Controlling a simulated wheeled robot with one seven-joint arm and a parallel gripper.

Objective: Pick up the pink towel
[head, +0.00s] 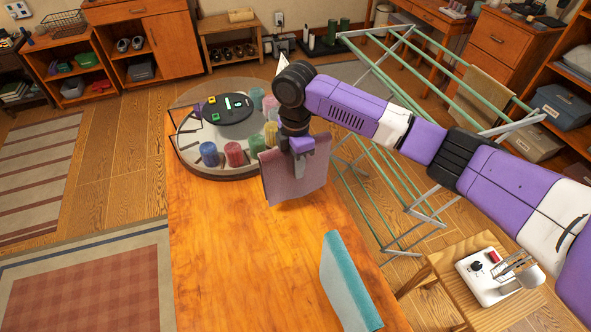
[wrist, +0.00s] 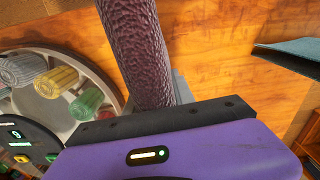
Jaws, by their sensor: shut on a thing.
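The pink towel (head: 296,180) hangs over the wooden table in the head view, its top edge at my gripper (head: 302,158). In the wrist view the towel (wrist: 138,50) shows as a dark pink, textured strip rising from between the jaws. My gripper is shut on it, and its fingertips are mostly hidden by the towel and the gripper body. The towel's lower edge looks close above the table; I cannot tell whether it touches.
A round tray (head: 190,165) with several coloured rolled pieces and a black device (head: 228,108) stands at the table's far end. A teal towel (head: 345,283) stands near the front right. A green drying rack (head: 375,190) is right of the table (head: 225,265). The table's front left is clear.

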